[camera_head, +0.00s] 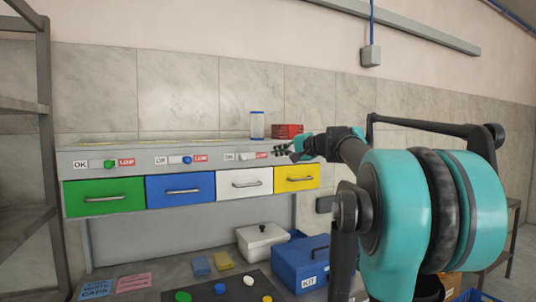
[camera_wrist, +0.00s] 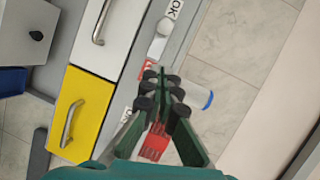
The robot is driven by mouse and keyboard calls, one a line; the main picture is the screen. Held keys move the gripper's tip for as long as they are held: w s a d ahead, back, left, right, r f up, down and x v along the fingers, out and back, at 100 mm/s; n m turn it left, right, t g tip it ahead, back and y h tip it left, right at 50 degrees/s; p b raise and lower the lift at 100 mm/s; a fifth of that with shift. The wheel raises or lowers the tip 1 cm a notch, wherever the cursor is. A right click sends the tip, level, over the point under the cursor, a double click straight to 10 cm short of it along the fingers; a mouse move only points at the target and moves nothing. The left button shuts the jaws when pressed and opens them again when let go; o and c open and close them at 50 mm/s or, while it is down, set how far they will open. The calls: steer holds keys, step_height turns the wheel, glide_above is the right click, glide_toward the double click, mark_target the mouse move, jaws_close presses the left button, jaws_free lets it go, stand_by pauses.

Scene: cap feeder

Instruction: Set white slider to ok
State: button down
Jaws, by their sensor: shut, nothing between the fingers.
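The white slider (camera_wrist: 165,26) appears as a pale round knob in the wrist view, at the end of its short track beside the OK label (camera_wrist: 174,8). The red LOW label (camera_wrist: 147,68) is at the track's other end, partly behind my fingertips. In the head view the white slider's track (camera_head: 248,156) sits above the white drawer (camera_head: 245,182), and the knob is too small to make out. My gripper (camera_wrist: 162,78) is shut and empty, near the LOW end and apart from the knob. In the head view my gripper (camera_head: 282,149) is at the panel's right part.
The green slider (camera_head: 110,163) and blue slider (camera_head: 187,160) are to the left. A clear blue-lidded container (camera_head: 257,125) and a red box (camera_head: 287,131) stand on the panel's top, close to my gripper. The yellow drawer (camera_head: 297,178) is below it. A blue kit box (camera_head: 300,262) stands lower.

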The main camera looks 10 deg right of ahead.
steer(key=shift+v, duration=1.5)
steer(key=shift+f, duration=0.1)
steer(key=s+a+f+n+g+h, duration=0.15)
steer(key=s+f, duration=0.25)
steer(key=f, duration=0.6)
steer(key=s+a+f+n+g+h, duration=0.15)
steer(key=s+f, duration=0.25)
steer(key=f, duration=0.6)
steer(key=s+a+f+n+g, duration=0.2)
steer(key=s+f+g, duration=0.15)
steer(key=f, duration=0.75)
steer(key=s+d+f+n+g+h, duration=0.1)
steer(key=s+d+f+h, duration=0.2)
steer(key=s+f, duration=0.7)
steer(key=s+d+f+n+g+h, duration=0.1)
steer(key=s+d+f+n+h, duration=0.1)
steer(key=s+f, duration=0.8)
step_height(320, 180, down, 4)
steer(key=shift+d+r+n+h, duration=0.2)
steer(key=shift+d+n+h, duration=0.1)
steer(key=shift+d+h, duration=0.4)
steer(key=shift+s+a, duration=0.1)
